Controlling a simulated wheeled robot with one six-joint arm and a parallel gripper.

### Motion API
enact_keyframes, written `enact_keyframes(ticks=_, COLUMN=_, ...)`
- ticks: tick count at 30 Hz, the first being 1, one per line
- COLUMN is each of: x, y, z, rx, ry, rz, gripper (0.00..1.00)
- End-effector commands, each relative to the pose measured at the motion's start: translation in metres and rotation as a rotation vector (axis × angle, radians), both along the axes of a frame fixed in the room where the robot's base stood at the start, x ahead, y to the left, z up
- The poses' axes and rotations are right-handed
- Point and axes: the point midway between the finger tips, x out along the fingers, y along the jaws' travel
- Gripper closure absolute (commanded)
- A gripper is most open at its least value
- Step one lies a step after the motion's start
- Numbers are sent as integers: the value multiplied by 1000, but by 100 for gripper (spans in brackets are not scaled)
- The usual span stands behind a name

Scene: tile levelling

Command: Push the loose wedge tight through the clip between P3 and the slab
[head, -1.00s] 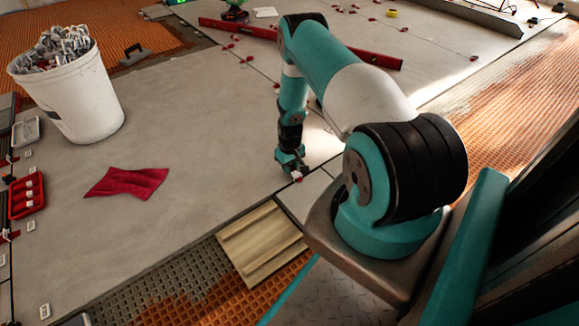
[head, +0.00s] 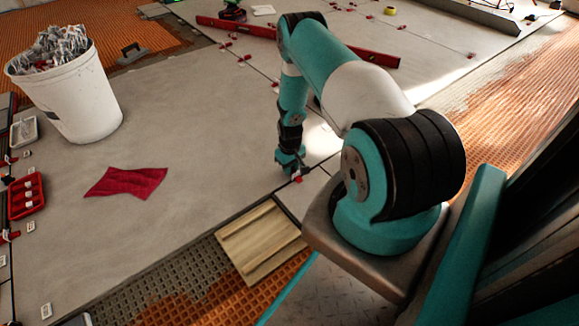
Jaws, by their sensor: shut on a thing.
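My gripper (head: 290,171) is low over the joint between the large grey slab (head: 205,130) and a smaller tile at its right. It is shut on a small red wedge (head: 297,180), which shows at the fingertips close to the floor. The clip is too small and too covered by the gripper to make out. I cannot tell how far the wedge sits in it. No P3 label is readable on the tiles.
A white bucket (head: 82,97) full of clips stands at the left. A red cloth (head: 128,181) lies on the slab. A red tray (head: 26,196) is at the left edge. A wooden board (head: 258,242) lies in front. A long red level (head: 350,54) lies behind.

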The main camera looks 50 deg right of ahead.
Motion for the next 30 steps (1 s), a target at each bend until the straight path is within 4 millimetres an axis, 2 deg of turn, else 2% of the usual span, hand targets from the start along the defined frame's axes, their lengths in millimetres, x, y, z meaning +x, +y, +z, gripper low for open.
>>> enact_keyframes(ticks=7, x=-2, y=0, z=0, rx=1, ry=5, rz=-1, gripper=97)
enact_keyframes(ticks=8, x=-2, y=0, z=0, rx=1, ry=5, rz=-1, gripper=76)
enact_keyframes(ticks=10, x=-1, y=0, z=0, rx=1, ry=4, rz=0, gripper=60)
enact_keyframes(ticks=12, x=-1, y=0, z=0, rx=1, ry=3, rz=0, gripper=48)
enact_keyframes(ticks=20, x=0, y=0, z=1, rx=0, ry=1, rz=0, gripper=48)
enact_keyframes(ticks=23, x=0, y=0, z=9, rx=0, ry=0, rz=0, gripper=48)
enact_keyframes(ticks=26, x=0, y=0, z=26, rx=0, ry=0, rz=0, gripper=48)
enact_keyframes(ticks=30, x=1, y=0, z=62, rx=-1, ry=-1, rz=0, gripper=48)
